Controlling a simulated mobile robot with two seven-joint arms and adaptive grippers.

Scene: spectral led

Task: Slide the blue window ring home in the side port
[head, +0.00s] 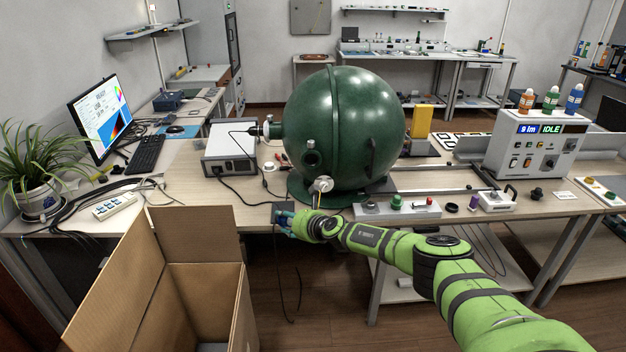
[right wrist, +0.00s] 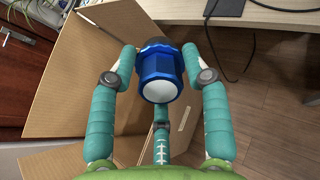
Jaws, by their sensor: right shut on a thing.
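The blue window ring (right wrist: 160,70) is a blue hexagonal-sided piece with a pale round face towards the wrist camera and a dark far end. My right gripper (right wrist: 162,80) is shut on it, with teal fingers around its sides. In the head view my right gripper (head: 285,218) is at the table's front edge, below and left of the big green sphere (head: 345,125), apart from it. The ring is mostly hidden by the fingers there. A round dark-centred port (head: 312,158) shows on the sphere's front left. My left gripper is not in view.
An open cardboard box (head: 190,280) stands in front of the table, below and left of the gripper. A silver fitting (head: 322,185) juts from the sphere's lower front. A grey instrument (head: 230,148) and cables lie left; a small control panel (head: 397,208) lies right.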

